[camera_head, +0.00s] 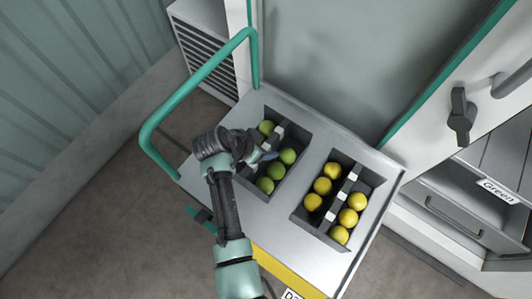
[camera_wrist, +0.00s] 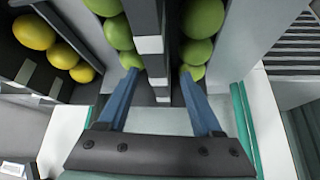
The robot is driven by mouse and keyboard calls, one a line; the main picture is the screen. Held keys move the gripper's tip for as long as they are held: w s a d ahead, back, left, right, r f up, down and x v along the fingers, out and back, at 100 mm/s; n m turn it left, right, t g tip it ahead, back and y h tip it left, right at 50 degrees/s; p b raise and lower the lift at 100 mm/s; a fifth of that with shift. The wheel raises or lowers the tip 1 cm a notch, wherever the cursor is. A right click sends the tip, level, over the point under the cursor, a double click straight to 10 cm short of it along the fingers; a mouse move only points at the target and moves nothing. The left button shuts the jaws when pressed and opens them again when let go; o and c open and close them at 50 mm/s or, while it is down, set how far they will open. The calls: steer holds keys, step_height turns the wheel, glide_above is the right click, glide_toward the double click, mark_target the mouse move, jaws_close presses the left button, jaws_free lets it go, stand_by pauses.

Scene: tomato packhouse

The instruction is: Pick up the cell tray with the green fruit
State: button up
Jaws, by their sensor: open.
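The cell tray with green fruit (camera_head: 254,188) is a dark grey tray on the left part of a cart top. It has a central divider (camera_wrist: 147,20) with white patches, and green fruit (camera_head: 287,156) lies on both sides of it. My gripper (camera_head: 268,156) is over the tray, and my arm hides part of its left side. In the wrist view my gripper (camera_wrist: 160,85) is open. Its two blue fingers stand on either side of the divider, with green fruit just beyond the tips. I cannot tell whether the fingers touch anything.
A second dark tray with yellow fruit (camera_head: 322,171) sits to the right on the cart top (camera_head: 318,118). The cart has a green handle (camera_head: 200,77) at the left. A cabinet with a drawer labelled "Green" (camera_head: 497,190) and a black handle (camera_head: 461,117) stands at the right.

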steer(key=shift+w+d+f, duration=0.25)
steer(key=shift+f, duration=0.35)
steer(key=shift+c, duration=0.2)
jaws_close()
stand_by(0.9)
